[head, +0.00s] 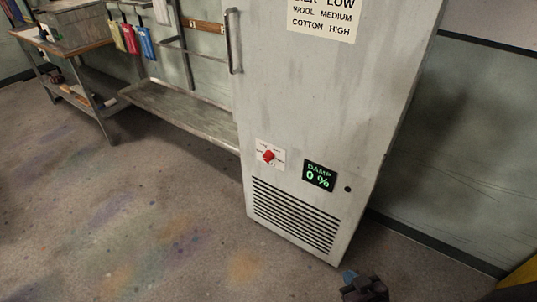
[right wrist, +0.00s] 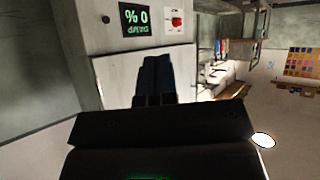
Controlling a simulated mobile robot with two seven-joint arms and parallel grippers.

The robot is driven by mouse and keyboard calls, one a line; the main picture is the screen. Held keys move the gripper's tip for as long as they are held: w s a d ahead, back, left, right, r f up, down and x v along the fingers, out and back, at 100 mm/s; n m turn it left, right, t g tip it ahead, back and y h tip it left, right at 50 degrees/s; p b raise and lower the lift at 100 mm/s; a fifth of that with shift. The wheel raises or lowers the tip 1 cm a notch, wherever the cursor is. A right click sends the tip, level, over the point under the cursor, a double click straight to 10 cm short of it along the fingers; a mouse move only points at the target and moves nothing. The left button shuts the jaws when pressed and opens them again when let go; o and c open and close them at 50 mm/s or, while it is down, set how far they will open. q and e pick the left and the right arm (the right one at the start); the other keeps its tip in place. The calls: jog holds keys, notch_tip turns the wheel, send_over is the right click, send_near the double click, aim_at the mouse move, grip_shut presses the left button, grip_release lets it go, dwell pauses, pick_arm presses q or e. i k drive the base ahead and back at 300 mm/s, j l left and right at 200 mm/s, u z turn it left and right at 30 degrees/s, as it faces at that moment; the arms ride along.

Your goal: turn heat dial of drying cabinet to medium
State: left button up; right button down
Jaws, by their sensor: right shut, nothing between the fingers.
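The drying cabinet (head: 330,110) is a tall pale grey metal box with a bar handle. Its heat dial (head: 268,156) is a red knob on a small white plate, low on the front. The dial's marks are too small to read, so I cannot tell its setting. The dial also shows at the top of the right wrist view (right wrist: 176,21). My right gripper (head: 350,277) is low at the bottom of the head view, in front of the cabinet and apart from the dial. Its dark fingers (right wrist: 156,62) are shut and empty. My left gripper is not in view.
A display (head: 319,177) beside the dial reads damp 0 %. A sign (head: 323,17) above lists wool medium and cotton high. A vent grille (head: 296,216) lies below. A low metal shelf (head: 180,108) and a bench stand left. The floor in front is clear.

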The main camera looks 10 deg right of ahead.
aim_at(268, 156)
jog(key=j+z, duration=0.1)
jog(key=z, duration=0.3)
jog(key=i+j+z, duration=0.1)
jog(key=z, duration=0.35)
jog(key=i+j+z, duration=0.1)
jog(key=j+z, duration=0.4)
jog(key=j, duration=0.4)
jog(key=j+z, duration=0.25)
jog(key=j, duration=1.55)
jog(key=k+j+z, duration=0.1)
jog(key=j, duration=0.95)
